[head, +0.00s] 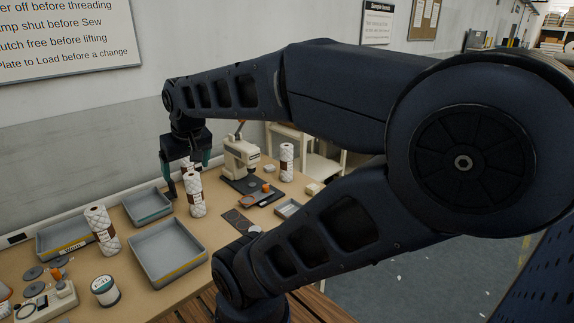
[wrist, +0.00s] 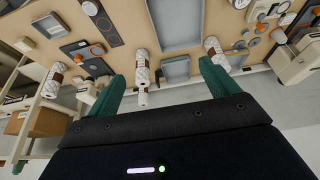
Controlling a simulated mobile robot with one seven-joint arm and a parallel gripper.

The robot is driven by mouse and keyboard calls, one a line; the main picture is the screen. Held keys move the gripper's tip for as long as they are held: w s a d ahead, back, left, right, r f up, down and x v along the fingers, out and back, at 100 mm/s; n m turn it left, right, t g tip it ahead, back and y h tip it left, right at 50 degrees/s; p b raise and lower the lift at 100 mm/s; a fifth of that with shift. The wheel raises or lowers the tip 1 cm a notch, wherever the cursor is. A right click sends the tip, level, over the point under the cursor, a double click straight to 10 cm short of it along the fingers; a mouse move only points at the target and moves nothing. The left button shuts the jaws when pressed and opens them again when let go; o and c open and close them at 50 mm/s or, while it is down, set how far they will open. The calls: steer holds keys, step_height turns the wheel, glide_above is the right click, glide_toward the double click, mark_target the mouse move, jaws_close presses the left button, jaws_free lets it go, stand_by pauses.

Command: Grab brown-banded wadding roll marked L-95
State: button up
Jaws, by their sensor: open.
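Several white quilted wadding rolls stand on the tan table. In the head view one roll (head: 197,204) stands at my gripper, with a brown band near its top; one (head: 104,233) leans at the left and one (head: 287,170) stands farther back on the right. No L-95 mark is legible. My gripper (head: 188,178) is open, pointing down at the middle roll; its fingers partly hide what is there. In the wrist view my gripper (wrist: 162,71) has its green fingers apart, with the brown-banded middle roll (wrist: 141,75) seen between them, and other rolls (wrist: 213,47) (wrist: 53,79) to either side.
Grey trays stand near the middle roll, one with a teal stripe (head: 152,217) and one with a yellow stripe (head: 180,270). A tray labelled "Worn" (head: 73,249) is at the left. A sewing machine (head: 241,155) stands right of my gripper. A white spool (head: 104,291) is in front.

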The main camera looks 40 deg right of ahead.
steer(key=w+d+r+m+h, duration=0.1)
steer(key=w+d+r+m, duration=0.15)
steer(key=w+d, duration=0.9)
steer(key=m+g+h, duration=0.2)
steer(key=m+h, duration=0.1)
steer(key=m, duration=0.5)
glide_above(288, 146)
steer(key=s+a, duration=0.2)
step_height(288, 146, down, 19)
steer(key=x, duration=0.5)
steer(key=shift+w+a+f, duration=0.2)
steer(key=shift+w+a, duration=0.05)
steer(key=shift+a+x, duration=0.15)
steer(key=shift+x, duration=0.75)
steer(key=shift+a+x, duration=0.2)
steer(key=shift+x, duration=0.7)
steer(key=shift+a+x, duration=0.15)
steer(key=shift+x, duration=0.75)
steer(key=shift+w+f, duration=0.1)
steer(key=c, duration=1.3)
